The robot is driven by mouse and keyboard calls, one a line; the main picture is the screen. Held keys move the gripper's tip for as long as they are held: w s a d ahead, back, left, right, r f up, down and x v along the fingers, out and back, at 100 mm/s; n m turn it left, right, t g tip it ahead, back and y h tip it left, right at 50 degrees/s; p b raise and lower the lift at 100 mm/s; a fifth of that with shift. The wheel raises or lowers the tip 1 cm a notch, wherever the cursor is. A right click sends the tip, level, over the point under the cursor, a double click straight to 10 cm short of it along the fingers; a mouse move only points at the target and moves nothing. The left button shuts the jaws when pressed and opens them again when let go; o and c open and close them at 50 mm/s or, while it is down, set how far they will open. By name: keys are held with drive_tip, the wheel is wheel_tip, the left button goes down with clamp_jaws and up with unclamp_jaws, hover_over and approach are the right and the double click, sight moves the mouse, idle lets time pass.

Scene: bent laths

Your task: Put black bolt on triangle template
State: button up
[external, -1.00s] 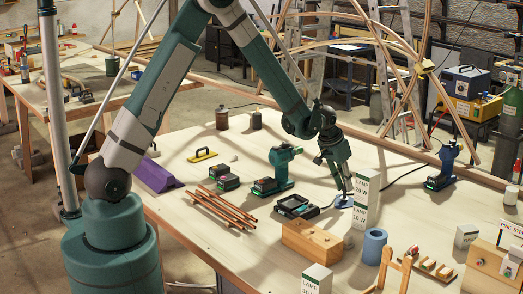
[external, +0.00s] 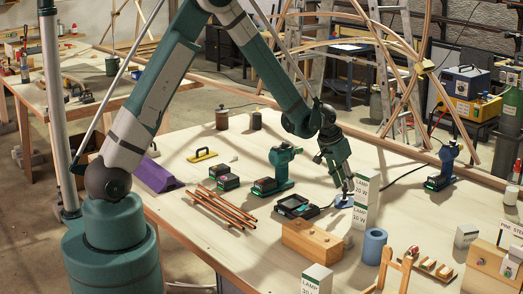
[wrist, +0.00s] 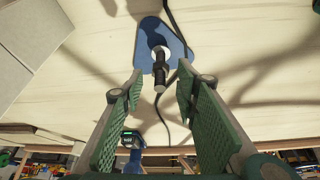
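The blue triangle template (wrist: 180,50) lies flat on the table and shows in the wrist view at the top centre. In the external view it is a small blue patch (external: 344,202) beside the lamp boxes. The black bolt (wrist: 159,70) appears to stand upright on the template, at a pale round spot. Its grey end points toward the wrist camera. My gripper (wrist: 158,88) is open, with a green-padded finger on each side of the bolt and visible gaps to it. In the external view my gripper (external: 347,190) is just above the template, and the bolt is not clear there.
A black tray (external: 297,206) lies to the left. A wooden block (external: 312,241) and a blue roll (external: 375,246) are in front. Copper rods (external: 222,207) lie farther left. Table space behind the template is clear.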

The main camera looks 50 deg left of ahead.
drive_tip(key=v, duration=1.1)
drive_tip(key=shift+r, duration=0.3)
idle(0.6)
drive_tip(key=s+a+r+n+t, duration=0.1)
drive_tip(key=s+a+r, duration=0.2)
drive_tip(key=s+r, duration=0.6)
drive_tip(key=s+a+r, duration=0.3)
drive_tip(key=s+r, duration=0.5)
drive_tip(key=s, duration=0.3)
drive_tip(key=s+a, duration=0.1)
drive_tip(key=s, duration=1)
drive_tip(key=s+a+t, duration=0.1)
drive_tip(key=s+a, duration=0.1)
drive_tip(key=s, duration=0.9)
drive_tip(key=shift+a+r+n+t+y, duration=0.3)
drive_tip(key=shift+a+r+n+y, duration=0.05)
drive_tip(key=shift+n+y, duration=0.05)
